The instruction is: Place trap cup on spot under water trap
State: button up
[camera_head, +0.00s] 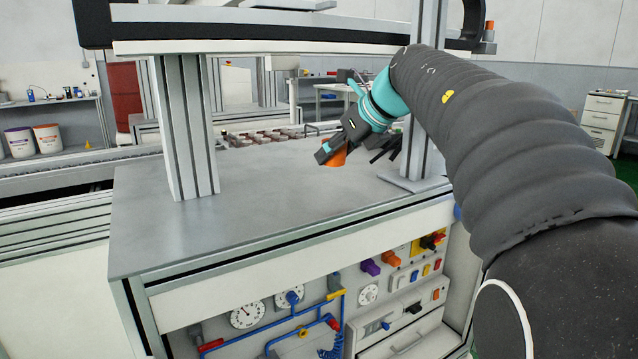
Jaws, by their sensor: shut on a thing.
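My gripper (340,148) is shut on an orange cup (335,157), which I take to be the trap cup. It holds the cup over the back right part of the grey bench top (255,190). The gripper hides part of the cup, and I cannot tell whether the cup touches the bench. Blue piping (290,337) with gauges runs along the front panel below the bench top. I cannot clearly make out which part is the water trap, nor the spot under it.
Metal posts (187,125) stand on the bench at left and right, under an overhead beam (260,45). The front panel (375,295) carries knobs and a drawer. A conveyor with brownish items (262,138) runs behind. The left and middle bench top is clear.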

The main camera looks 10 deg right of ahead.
aim_at(311, 189)
jog(key=a+f, duration=0.1)
jog(key=a, duration=0.1)
jog(key=shift+w+a+f, duration=0.4)
jog(key=shift+f+b, duration=0.55)
jog(key=shift+f, duration=1.45)
jog(key=shift+f, duration=0.1)
jog(key=o, duration=1)
